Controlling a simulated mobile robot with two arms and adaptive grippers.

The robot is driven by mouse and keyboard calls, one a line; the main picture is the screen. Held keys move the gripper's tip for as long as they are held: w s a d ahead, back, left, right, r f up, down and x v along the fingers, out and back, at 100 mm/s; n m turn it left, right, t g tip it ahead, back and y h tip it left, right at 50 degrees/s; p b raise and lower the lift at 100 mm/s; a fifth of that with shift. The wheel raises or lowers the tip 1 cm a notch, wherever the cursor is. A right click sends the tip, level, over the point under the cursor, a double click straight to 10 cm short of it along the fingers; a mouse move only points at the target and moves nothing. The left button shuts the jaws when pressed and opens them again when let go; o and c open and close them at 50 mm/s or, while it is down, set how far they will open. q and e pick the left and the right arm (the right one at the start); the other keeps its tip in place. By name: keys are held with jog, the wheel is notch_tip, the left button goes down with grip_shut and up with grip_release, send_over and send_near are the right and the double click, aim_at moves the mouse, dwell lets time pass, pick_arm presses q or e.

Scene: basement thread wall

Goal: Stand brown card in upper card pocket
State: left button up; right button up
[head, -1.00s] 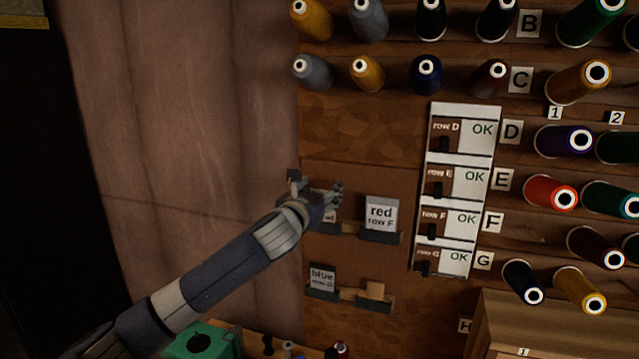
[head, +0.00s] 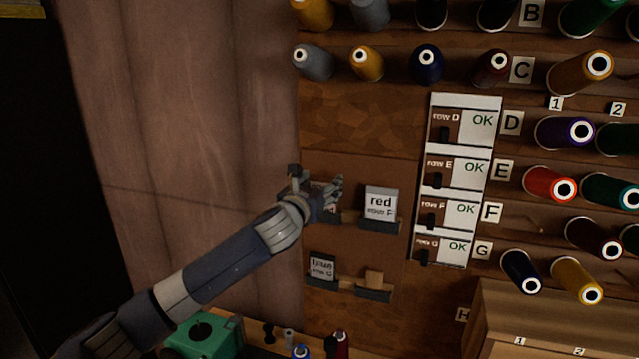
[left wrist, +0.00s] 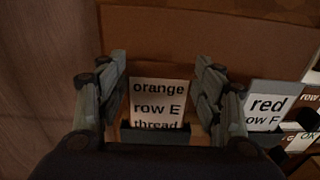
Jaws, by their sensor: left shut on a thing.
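My left gripper (head: 322,197) is at the upper left card pocket on the wall. In the head view the hand covers most of this card. I see no card that reads brown. My right gripper is not in view.
A "red row F" card (head: 381,203) stands in the pocket to the right. Below are a "blue row G" card (head: 322,267) and a pocket (head: 373,292) without a lettered card. A panel with OK marks (head: 466,100) and thread spools (head: 550,184) are farther right.

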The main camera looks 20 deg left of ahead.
pick_arm(q)
jog(key=shift+f, duration=0.25)
dwell(0.4)
jog(key=o, duration=0.8)
jog(key=s, duration=1.2)
jog(key=shift+a+r, duration=0.25)
jog(key=shift+r, duration=0.05)
